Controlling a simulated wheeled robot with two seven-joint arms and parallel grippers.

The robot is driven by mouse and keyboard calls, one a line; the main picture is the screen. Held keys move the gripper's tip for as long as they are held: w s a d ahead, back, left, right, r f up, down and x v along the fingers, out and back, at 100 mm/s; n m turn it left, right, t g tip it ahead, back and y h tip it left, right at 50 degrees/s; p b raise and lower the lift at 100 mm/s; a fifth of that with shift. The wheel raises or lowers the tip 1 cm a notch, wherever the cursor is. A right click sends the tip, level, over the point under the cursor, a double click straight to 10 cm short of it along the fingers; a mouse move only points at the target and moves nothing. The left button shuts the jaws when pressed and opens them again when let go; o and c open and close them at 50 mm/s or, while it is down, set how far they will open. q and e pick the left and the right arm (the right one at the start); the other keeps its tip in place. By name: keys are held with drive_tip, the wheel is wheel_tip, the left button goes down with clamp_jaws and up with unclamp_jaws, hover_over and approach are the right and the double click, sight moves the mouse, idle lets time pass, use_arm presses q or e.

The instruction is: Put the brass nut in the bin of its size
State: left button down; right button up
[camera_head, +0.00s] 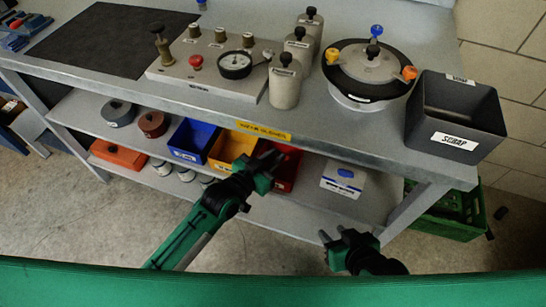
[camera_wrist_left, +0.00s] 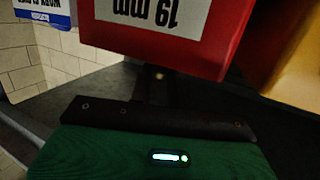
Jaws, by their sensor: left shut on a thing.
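My left gripper (camera_head: 272,157) is shut, in front of the red bin (camera_head: 286,176) on the lower shelf. In the left wrist view the dark fingers (camera_wrist_left: 157,88) point at the red bin (camera_wrist_left: 185,50), whose label reads 19 mm upside down. A tiny bright spot between the fingers looks like the brass nut (camera_wrist_left: 158,76), mostly hidden. A yellow bin (camera_head: 222,147) and a blue bin (camera_head: 192,138) stand left of the red one; their sizes are not readable. My right gripper (camera_head: 334,235) is open and empty, low in front of the bench.
Above the bins is the workbench edge (camera_head: 330,143). On the bench stand a gauge panel (camera_head: 210,75), grey canisters, a round pot (camera_head: 365,75) and a black scrap bin (camera_head: 455,115). A white box (camera_head: 345,178) sits right of the red bin. A green crate (camera_head: 450,215) is on the floor.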

use_arm(q)
drive_tip(key=shift+f, duration=0.5)
use_arm(e)
drive_tip(key=shift+w+a, duration=0.1)
drive_tip(key=shift+a, duration=0.1)
use_arm(q)
drive_tip(key=shift+f, duration=0.1)
use_arm(e)
drive_tip(key=shift+a+r, duration=0.1)
use_arm(q)
drive_tip(key=c, duration=1.3)
unclamp_jaws()
drive_tip(key=shift+r, duration=0.35)
drive_tip(key=v, duration=0.4)
drive_tip(key=p+v, duration=0.1)
drive_tip(key=v, duration=0.7)
drive_tip(key=shift+r, duration=0.25)
use_arm(e)
drive_tip(key=d, duration=0.1)
drive_tip(key=s+d+g+h, duration=0.1)
drive_tip(key=s+d+g, duration=0.1)
drive_tip(key=shift+d+r, duration=0.15)
drive_tip(key=shift+d, duration=0.2)
